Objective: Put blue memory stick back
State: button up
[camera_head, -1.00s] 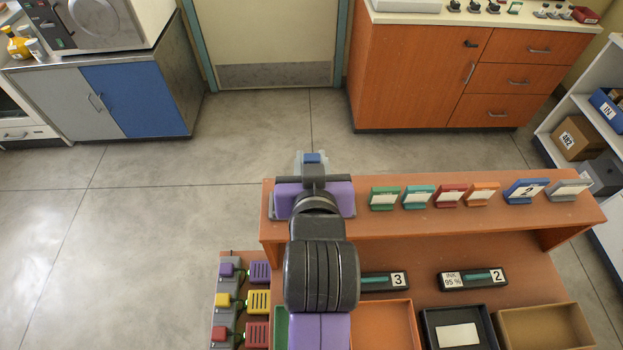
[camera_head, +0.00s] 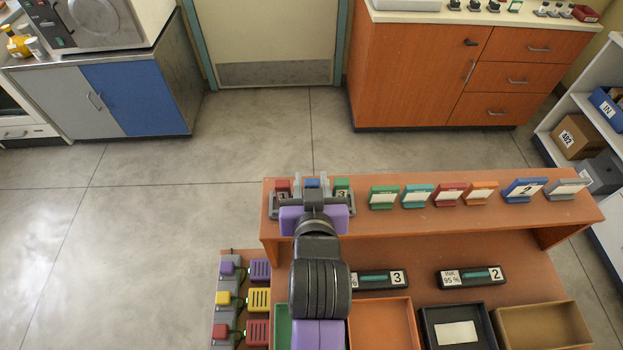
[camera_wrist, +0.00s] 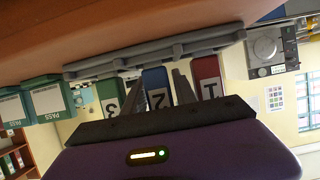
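The blue memory stick (camera_wrist: 157,90), labelled 2, is in the middle of a grey rack (camera_wrist: 150,62), between a red stick (camera_wrist: 207,75) labelled 1 and a green stick (camera_wrist: 110,95) labelled 3. The wrist view is upside down. In the head view the blue stick (camera_head: 312,183) shows just beyond my gripper (camera_head: 312,188), at the left end of the wooden shelf. My gripper's fingers (camera_wrist: 158,80) flank the blue stick and look closed against its sides. Whether it is fully seated in its slot is hard to tell.
On the shelf (camera_head: 430,220), several coloured card holders (camera_head: 450,194) stand right of the rack. Below are two black devices (camera_head: 472,277), open trays (camera_head: 380,332) and purple, yellow and red plug blocks (camera_head: 258,298). The floor beyond the shelf is clear.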

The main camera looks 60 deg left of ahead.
jog(key=shift+r, duration=0.1)
jog(key=b+v, duration=0.1)
jog(key=v, duration=1.1)
jog(key=w+d+f+m+t+h, duration=0.1)
jog(key=d+f+m+t+h, duration=0.15)
jog(key=d, duration=0.65)
jog(key=w+d+f+m+t+h, duration=0.1)
jog(key=d+f+m+t, duration=0.15)
jog(key=d, duration=0.55)
jog(key=w+d+f+m+t+h, duration=0.1)
jog(key=w+d+f, duration=0.15)
jog(key=d, duration=0.65)
jog(key=s+d+r+m+t+h, duration=0.2)
jog(key=s+d+m+h, duration=0.4)
jog(key=s+d, duration=0.8)
jog(key=d+r+h, duration=0.1)
jog(key=d, duration=0.2)
jog(key=shift+s+d+m+t, duration=0.2)
jog(key=shift+m+t, duration=0.1)
jog(key=shift+t, duration=0.1)
jog(key=shift+h, duration=0.25)
jog(key=shift+f+b, duration=0.4)
jog(key=shift+b, duration=0.2)
